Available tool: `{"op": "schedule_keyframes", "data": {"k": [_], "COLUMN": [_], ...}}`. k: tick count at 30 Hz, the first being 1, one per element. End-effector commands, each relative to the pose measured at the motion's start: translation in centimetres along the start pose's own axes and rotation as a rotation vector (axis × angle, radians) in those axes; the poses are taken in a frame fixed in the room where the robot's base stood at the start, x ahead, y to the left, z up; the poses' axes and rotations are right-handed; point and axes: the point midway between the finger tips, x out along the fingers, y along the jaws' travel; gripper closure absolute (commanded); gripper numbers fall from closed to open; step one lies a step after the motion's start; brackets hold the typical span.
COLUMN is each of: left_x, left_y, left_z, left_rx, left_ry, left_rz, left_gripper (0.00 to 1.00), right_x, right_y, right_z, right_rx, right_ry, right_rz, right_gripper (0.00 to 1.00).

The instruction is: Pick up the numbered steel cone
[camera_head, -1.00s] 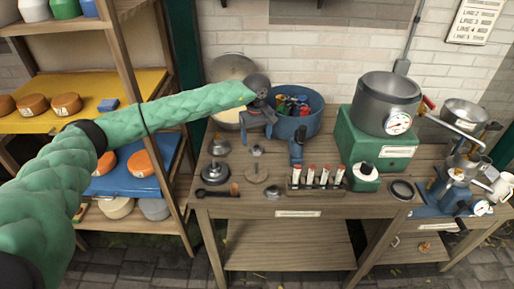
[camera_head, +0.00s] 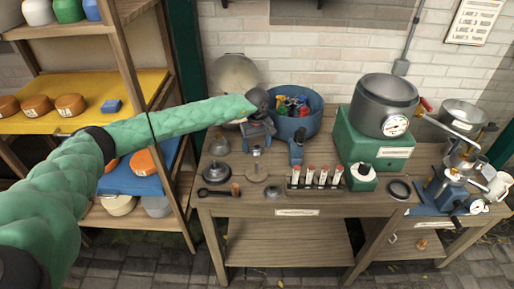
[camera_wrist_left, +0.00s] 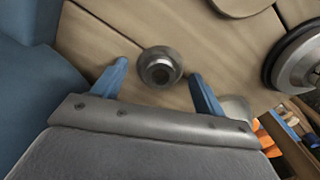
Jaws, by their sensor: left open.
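A small round steel piece, which looks like the steel cone (camera_head: 257,151), stands on the wooden bench. No number is readable on it. In the left wrist view the steel cone (camera_wrist_left: 160,67) sits between my two blue fingers, seen from above with a dark centre. My left gripper (camera_head: 259,137) is open and empty, its jaws just above and behind the cone in the head view. I see a gap on both sides of the cone. My right gripper is not in view.
A blue tub (camera_head: 297,123) of coloured items stands behind right of the cone, with a blue tool (camera_head: 296,152) before it. A wooden disc (camera_head: 256,174), a steel piece (camera_head: 219,146) and a dark-based piece (camera_head: 217,172) stand nearby. A rack of tubes (camera_head: 315,184) is front right.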

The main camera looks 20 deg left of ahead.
Motion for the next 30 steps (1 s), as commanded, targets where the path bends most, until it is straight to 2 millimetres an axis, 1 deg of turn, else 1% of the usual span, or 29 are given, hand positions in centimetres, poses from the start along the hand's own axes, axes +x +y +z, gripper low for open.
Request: {"op": "schedule_keyframes", "data": {"k": [6,8,12,13,14,18,29,30], "left_x": [0.04,0.03,0.03,0.03,0.04,0.08,0.14,0.09], "left_y": [0.00,0.00,0.00,0.00,0.00,-0.02,-0.04,-0.04], "left_z": [0.00,-0.01,-0.01,-0.01,0.00,0.01,0.05,0.04], "left_rx": [0.000,0.000,0.000,0.000,0.000,0.000,0.000,0.000], "left_ry": [0.000,0.000,0.000,0.000,0.000,0.000,-0.001,-0.001], "left_rz": [0.000,0.000,0.000,0.000,0.000,0.000,-0.001,-0.001], "left_gripper": [0.28,0.40,0.67,0.73,0.76,0.78,0.78,0.82], "right_x": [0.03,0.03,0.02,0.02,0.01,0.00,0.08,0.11], "right_y": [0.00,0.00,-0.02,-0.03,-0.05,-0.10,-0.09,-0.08], "right_z": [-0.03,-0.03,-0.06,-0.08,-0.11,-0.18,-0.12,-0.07], "right_rx": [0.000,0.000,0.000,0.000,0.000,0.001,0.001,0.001], "right_ry": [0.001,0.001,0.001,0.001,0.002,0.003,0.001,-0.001], "right_rz": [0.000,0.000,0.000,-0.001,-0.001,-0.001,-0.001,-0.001], "right_gripper": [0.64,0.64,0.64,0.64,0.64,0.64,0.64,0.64]}}
